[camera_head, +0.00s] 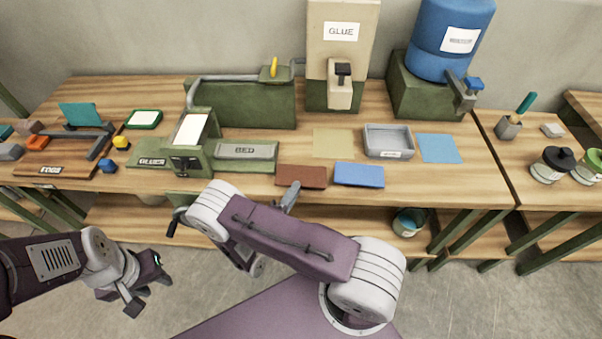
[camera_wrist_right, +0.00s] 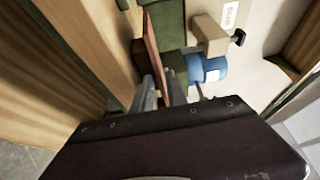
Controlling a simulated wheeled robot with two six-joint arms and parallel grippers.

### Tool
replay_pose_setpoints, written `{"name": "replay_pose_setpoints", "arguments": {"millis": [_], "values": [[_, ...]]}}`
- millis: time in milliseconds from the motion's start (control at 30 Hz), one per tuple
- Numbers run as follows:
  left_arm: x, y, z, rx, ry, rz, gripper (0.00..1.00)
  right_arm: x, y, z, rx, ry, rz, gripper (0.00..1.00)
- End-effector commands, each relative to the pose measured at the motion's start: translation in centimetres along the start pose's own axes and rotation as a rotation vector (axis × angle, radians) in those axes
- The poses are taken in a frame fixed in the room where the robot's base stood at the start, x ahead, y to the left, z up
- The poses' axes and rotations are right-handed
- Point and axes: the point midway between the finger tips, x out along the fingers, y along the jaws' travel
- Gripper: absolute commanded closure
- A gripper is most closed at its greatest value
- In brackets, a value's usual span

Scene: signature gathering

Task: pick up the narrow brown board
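The narrow brown board (camera_head: 302,177) lies flat at the front edge of the table, left of a blue board. It shows edge-on in the right wrist view (camera_wrist_right: 154,50). My right gripper (camera_head: 289,196) is at the board's front edge, with the arm crossing in front of the table. In the right wrist view the two fingers (camera_wrist_right: 162,92) stand on either side of the board's near edge. Whether they press on it I cannot tell. My left gripper (camera_head: 148,293) is open and empty, low in front of the table at the left.
A blue board (camera_head: 359,175) lies close to the right of the brown one. A green press (camera_head: 190,145) and a bed block (camera_head: 245,151) stand behind to the left. A grey tray (camera_head: 388,141) and a glue dispenser (camera_head: 342,45) are further back.

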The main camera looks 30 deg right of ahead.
Motion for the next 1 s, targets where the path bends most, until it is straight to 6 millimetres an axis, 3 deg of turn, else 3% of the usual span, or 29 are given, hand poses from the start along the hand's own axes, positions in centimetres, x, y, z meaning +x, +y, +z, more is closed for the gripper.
{"name": "replay_pose_setpoints", "arguments": {"millis": [100,300,367,400,767,1000], "values": [[-0.3,0.0,0.0,0.0,0.0,0.0,0.64,1.1,0.0,-0.1,0.0,0.001,0.0,0.82],[-0.2,0.0,0.0,0.0,0.0,0.0,0.64,1.1,0.1,0.0,0.0,-0.001,0.0,0.82],[-0.2,0.0,0.0,0.0,0.0,0.0,0.64,1.1,0.1,0.0,0.0,-0.001,0.0,0.98],[-0.2,0.0,0.0,0.0,0.0,0.0,0.64,1.1,0.1,0.0,0.0,-0.001,0.0,1.0],[-0.4,0.0,0.0,0.0,0.0,0.0,0.64,1.1,-0.1,0.0,0.0,0.0,0.0,1.0],[-2.5,0.1,-0.3,0.0,0.0,0.0,0.64,0.6,-2.5,-0.4,0.0,0.007,0.0,1.0]]}}
